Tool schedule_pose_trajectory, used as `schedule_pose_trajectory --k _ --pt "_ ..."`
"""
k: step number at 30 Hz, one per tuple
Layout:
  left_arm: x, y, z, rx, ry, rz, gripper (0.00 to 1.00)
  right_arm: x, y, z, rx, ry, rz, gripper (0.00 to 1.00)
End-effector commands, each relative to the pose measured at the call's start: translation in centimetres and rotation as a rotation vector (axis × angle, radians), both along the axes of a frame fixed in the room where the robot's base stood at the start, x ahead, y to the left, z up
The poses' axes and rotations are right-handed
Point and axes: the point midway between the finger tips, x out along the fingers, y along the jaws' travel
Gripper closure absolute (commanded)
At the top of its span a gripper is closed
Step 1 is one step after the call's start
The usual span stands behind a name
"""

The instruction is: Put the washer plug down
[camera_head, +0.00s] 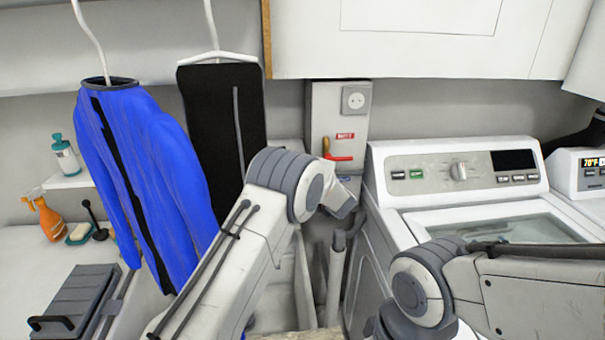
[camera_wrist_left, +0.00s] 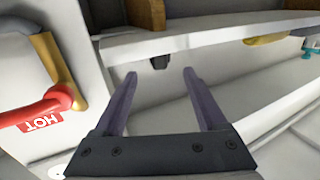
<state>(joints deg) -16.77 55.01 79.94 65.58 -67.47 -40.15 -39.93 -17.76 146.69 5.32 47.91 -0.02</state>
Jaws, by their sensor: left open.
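My left gripper (camera_wrist_left: 160,72) shows in the left wrist view with its two fingers apart and nothing between them. In the head view my left arm reaches toward the wall panel, and its fingers cannot be made out. A small dark block (camera_wrist_left: 160,62) shows past the fingertips, at the edge of a pale ledge; I cannot tell whether it is the washer plug. No washer plug can be clearly identified in either view. The wall socket (camera_head: 356,100) has nothing in it. The washer (camera_head: 460,175) stands at the right. My right gripper is out of view.
A red valve handle (camera_head: 338,157) sits on the wall panel near my left wrist; it also shows in the left wrist view (camera_wrist_left: 45,107). Blue clothing (camera_head: 140,170) and dark clothing (camera_head: 225,115) hang at left. An orange spray bottle (camera_head: 50,220) stands on the counter.

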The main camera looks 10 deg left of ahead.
Motion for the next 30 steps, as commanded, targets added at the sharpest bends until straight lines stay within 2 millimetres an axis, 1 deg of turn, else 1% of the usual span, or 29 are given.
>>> schedule_pose_trajectory --k 1,3,6,9,14,21,23,26,29,30 --pt "-0.9 -0.8 -0.2 0.0 0.0 -0.003 0.26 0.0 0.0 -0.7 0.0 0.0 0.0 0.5" --pt "-1.9 -1.8 -0.2 -0.001 -0.001 -0.004 0.26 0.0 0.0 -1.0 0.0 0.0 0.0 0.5" --pt "-3.1 -2.7 -0.1 -0.001 -0.001 -0.002 0.26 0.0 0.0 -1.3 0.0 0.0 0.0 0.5" --pt "-3.8 -3.3 -0.1 -0.001 -0.001 -0.002 0.26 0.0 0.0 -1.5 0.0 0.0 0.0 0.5" --pt "-4.3 -3.7 0.0 0.0 -0.001 0.0 0.26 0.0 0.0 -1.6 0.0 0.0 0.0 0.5" --pt "-4.3 -3.7 0.0 -0.001 -0.001 0.0 0.26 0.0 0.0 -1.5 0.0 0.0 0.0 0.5" --pt "-4.2 -3.9 0.2 -0.004 0.0 -0.013 0.26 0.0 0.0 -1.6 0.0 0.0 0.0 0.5" --pt "-4.0 -5.8 0.9 -0.035 0.015 -0.104 0.26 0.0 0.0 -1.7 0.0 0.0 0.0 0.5" --pt "-4.2 -10.2 2.0 -0.096 0.065 -0.303 0.26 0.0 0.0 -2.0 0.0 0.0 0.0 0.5" --pt "-4.9 -12.4 2.4 -0.126 0.101 -0.404 0.26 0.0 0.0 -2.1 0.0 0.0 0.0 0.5"
